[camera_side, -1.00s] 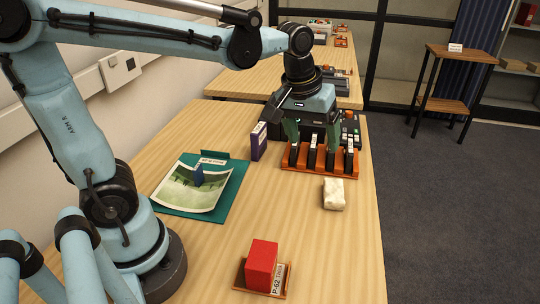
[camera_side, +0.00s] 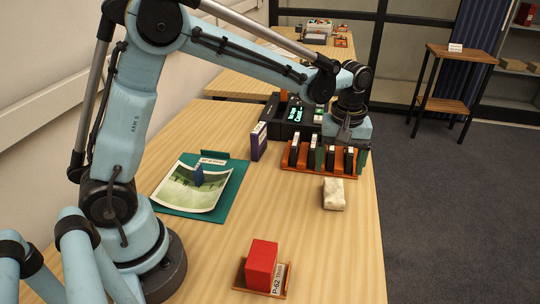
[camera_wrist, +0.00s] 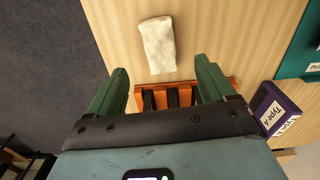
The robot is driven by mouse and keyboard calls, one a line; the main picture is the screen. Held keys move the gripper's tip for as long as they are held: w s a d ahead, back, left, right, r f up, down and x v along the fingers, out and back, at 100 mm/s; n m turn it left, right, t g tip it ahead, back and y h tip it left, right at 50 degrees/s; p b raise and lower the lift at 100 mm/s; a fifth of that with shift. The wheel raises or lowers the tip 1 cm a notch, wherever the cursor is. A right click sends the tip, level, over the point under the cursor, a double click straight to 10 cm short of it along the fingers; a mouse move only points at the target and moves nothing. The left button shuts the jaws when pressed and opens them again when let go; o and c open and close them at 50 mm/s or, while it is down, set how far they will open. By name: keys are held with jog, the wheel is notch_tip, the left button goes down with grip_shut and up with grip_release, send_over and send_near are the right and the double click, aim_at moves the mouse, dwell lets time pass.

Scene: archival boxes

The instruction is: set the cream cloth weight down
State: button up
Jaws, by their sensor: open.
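The cream cloth weight (camera_side: 333,194) lies on the wooden table, in front of the orange rack (camera_side: 322,171). In the wrist view the cream cloth weight (camera_wrist: 158,45) lies on bare wood beyond my fingertips, apart from them. My gripper (camera_wrist: 160,66) is open, its two green fingers spread with nothing held between them. In the side view my gripper (camera_side: 347,148) is low at the right part of the rack, behind the weight; the rack and its black pieces hide much of the fingers.
The orange rack holds several upright black pieces. A purple box (camera_side: 258,141) stands left of it, near a dark device with a lit screen (camera_side: 294,114). A teal folder (camera_side: 223,204) with a photograph lies at left. A red box (camera_side: 262,264) sits in a tray in front. Wood around the weight is clear.

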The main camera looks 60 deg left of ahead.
aim_at(334, 189)
jog(key=shift+w+a+f, duration=0.1)
jog(key=shift+a+f, duration=0.05)
jog(key=shift+f, duration=3.55)
grip_shut()
jog(key=shift+r, duration=0.1)
